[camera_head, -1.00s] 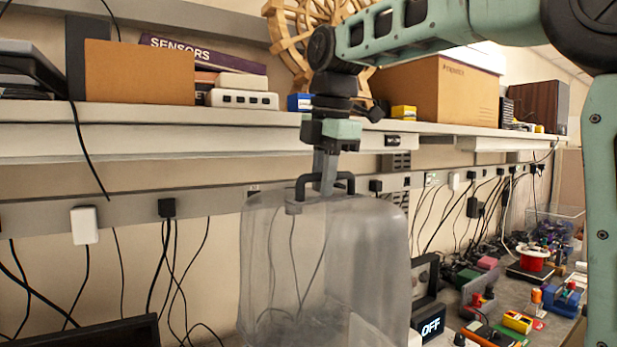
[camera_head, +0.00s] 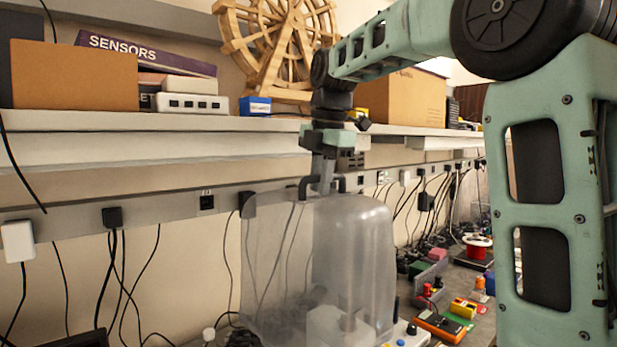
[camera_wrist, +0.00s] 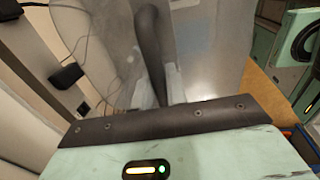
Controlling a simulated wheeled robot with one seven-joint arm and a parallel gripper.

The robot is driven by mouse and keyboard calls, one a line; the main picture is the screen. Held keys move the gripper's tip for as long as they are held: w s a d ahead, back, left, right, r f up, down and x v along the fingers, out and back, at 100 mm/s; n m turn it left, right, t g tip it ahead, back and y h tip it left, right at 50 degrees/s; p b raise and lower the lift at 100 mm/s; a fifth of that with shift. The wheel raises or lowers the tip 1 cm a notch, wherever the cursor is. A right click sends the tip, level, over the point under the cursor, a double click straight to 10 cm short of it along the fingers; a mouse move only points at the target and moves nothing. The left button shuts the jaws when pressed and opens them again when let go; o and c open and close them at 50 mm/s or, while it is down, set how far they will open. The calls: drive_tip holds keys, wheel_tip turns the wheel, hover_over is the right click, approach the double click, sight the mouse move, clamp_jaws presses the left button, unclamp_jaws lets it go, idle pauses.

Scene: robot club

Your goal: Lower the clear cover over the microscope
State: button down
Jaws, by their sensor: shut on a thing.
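The clear cover (camera_head: 280,270) is a tall, smoky see-through box with a black handle (camera_head: 340,184) on top. My gripper (camera_head: 323,182) is shut on this handle from above, and the cover hangs upright below it. In the wrist view the dark handle (camera_wrist: 150,50) runs up from my gripper, with the cover's hazy top (camera_wrist: 205,60) around it. A pale shape (camera_head: 335,328) shows through the cover's lower part; I cannot tell if it is the microscope or if it is inside or behind. The cover's lower edge is not clearly seen.
A shelf (camera_head: 190,124) with boxes and a wooden wheel (camera_head: 272,40) is behind, close to my wrist. Cables hang from the wall rail (camera_head: 165,212). An orange meter (camera_head: 440,325) and other small items crowd the bench on the right.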

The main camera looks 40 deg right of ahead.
sight(357, 192)
drive_tip(key=shift+w+d+p, duration=0.15)
drive_tip(key=shift+d+p, duration=0.65)
drive_tip(key=shift+d, duration=1.85)
drive_tip(key=shift+w+d+p, duration=0.1)
drive_tip(key=shift+d+p, duration=0.65)
drive_tip(key=shift+d, duration=1.85)
drive_tip(key=shift+s, duration=0.1)
drive_tip(key=shift+s+f+b, duration=0.25)
drive_tip(key=shift+s+b, duration=0.25)
drive_tip(key=shift+f, duration=0.1)
drive_tip(key=shift+f, duration=0.15)
